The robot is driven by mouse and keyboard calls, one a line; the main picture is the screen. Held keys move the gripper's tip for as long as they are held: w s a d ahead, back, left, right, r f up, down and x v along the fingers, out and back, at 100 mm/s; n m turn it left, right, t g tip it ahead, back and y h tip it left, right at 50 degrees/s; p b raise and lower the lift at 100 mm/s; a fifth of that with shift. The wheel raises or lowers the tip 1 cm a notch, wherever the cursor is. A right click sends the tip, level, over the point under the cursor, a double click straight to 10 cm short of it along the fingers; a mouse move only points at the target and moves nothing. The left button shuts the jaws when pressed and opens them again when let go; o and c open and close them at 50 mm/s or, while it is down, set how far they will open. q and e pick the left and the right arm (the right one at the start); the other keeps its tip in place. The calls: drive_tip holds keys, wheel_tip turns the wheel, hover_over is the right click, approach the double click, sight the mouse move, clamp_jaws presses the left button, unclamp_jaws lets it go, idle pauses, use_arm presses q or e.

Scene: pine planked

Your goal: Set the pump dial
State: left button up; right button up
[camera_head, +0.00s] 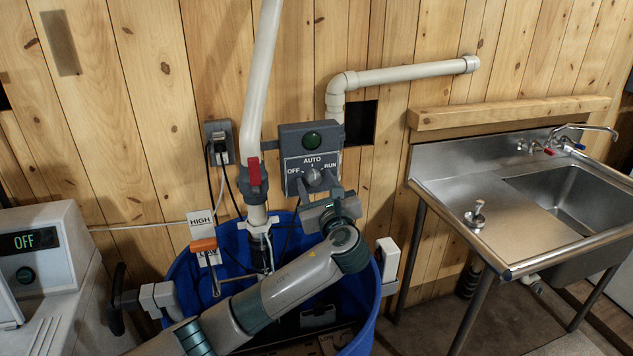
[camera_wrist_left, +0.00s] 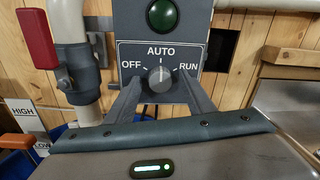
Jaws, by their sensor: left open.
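The pump dial (camera_head: 313,176) is a round grey knob on a dark grey control box (camera_head: 291,141) on the plank wall. Its plate reads OFF at left, AUTO on top and RUN at right. In the left wrist view the dial (camera_wrist_left: 159,78) has its white mark pointing up to AUTO. My left gripper (camera_head: 314,184) is open in front of the box, its fingers on either side of the dial's lower part. In the left wrist view the fingers (camera_wrist_left: 161,85) show a gap to the knob on each side. My right gripper is not in view.
A dark green lamp (camera_head: 312,140) sits above the dial. A white pipe with a red valve handle (camera_head: 256,176) stands left of the box. A blue barrel (camera_head: 188,271) is below, with HIGH and LOW tags beside an orange float. A steel sink (camera_head: 575,205) stands at right.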

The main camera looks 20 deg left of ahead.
use_arm(q)
drive_tip(key=c, duration=1.1)
drive_tip(key=shift+o, duration=0.2)
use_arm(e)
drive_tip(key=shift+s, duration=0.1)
use_arm(q)
drive_tip(key=shift+n, duration=0.4)
drive_tip(key=n+b, duration=0.1)
drive_tip(key=n, duration=0.2)
drive_tip(key=shift+f, duration=0.2)
drive_tip(key=n+b, duration=0.2)
drive_tip(key=n, duration=0.3)
drive_tip(key=shift+f+n+y, duration=0.1)
drive_tip(key=shift+n+y, duration=0.2)
drive_tip(key=shift+n, duration=0.1)
drive_tip(key=n+b, duration=0.1)
drive_tip(key=n, duration=0.2)
drive_tip(key=shift+b, duration=0.3)
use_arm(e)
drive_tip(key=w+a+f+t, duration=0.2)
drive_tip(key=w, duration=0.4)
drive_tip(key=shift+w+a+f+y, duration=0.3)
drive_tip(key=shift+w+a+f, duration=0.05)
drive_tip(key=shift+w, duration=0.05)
